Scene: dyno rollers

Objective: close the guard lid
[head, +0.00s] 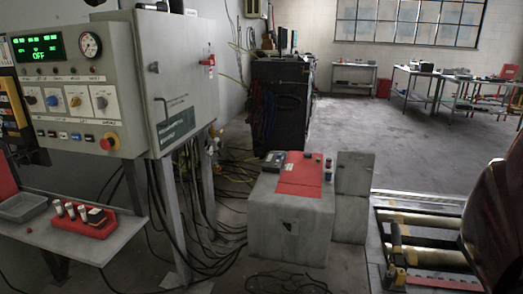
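No part is plainly marked as the guard lid, and I cannot tell which one it is. A low grey box (290,222) stands on the floor at the centre. A flat red panel (302,174) lies on its top, sloping down over the front edge. Small buttons (328,170) and a dark device (274,160) sit beside the panel. A grey upright plate (354,174) stands at the box's right side, above another grey block (350,218). Neither of my grippers is in view.
A control cabinet (186,70) with a green display stands at left, above a shelf (85,240) holding a red tray (82,221). Cables (205,255) cover the floor between cabinet and box. Rollers (430,225) and a dark red body (495,225) are at right. Open floor lies behind.

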